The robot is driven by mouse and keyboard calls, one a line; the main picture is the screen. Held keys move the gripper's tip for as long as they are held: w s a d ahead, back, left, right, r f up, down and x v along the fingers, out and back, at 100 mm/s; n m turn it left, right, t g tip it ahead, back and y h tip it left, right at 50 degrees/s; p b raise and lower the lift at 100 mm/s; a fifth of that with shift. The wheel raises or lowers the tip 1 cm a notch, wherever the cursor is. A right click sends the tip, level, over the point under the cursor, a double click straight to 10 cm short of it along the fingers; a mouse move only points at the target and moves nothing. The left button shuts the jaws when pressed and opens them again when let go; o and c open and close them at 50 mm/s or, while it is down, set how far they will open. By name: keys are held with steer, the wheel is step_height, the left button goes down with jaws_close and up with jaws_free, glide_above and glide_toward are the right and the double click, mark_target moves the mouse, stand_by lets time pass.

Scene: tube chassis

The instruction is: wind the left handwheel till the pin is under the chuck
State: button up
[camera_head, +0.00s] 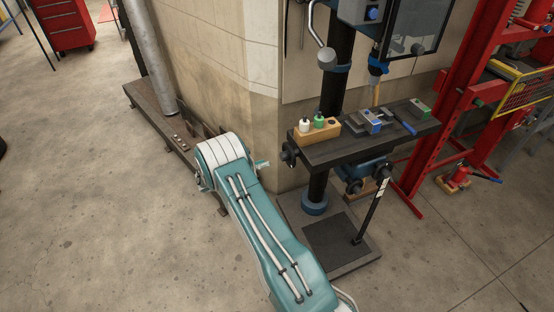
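The drill press stands right of centre, with its chuck (377,78) hanging over the dark work table (330,155). A slim tan piece (376,95) shows just below the chuck. A dark round handwheel (289,153) sits at the table's left end. A grey and blue vise-like fixture (371,123) lies on the table, roughly below the chuck; I cannot make out the pin on it. My teal arm rises from the bottom, its white joint left of the handwheel and apart from it in the picture.
A wooden block (330,132) with small bottles and a green box (420,106) stand on the table. Dark knobs (355,187) and a slanted lever (375,207) project below its front. A red frame (420,150) stands right.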

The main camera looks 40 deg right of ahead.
steer(key=shift+v, duration=2.3)
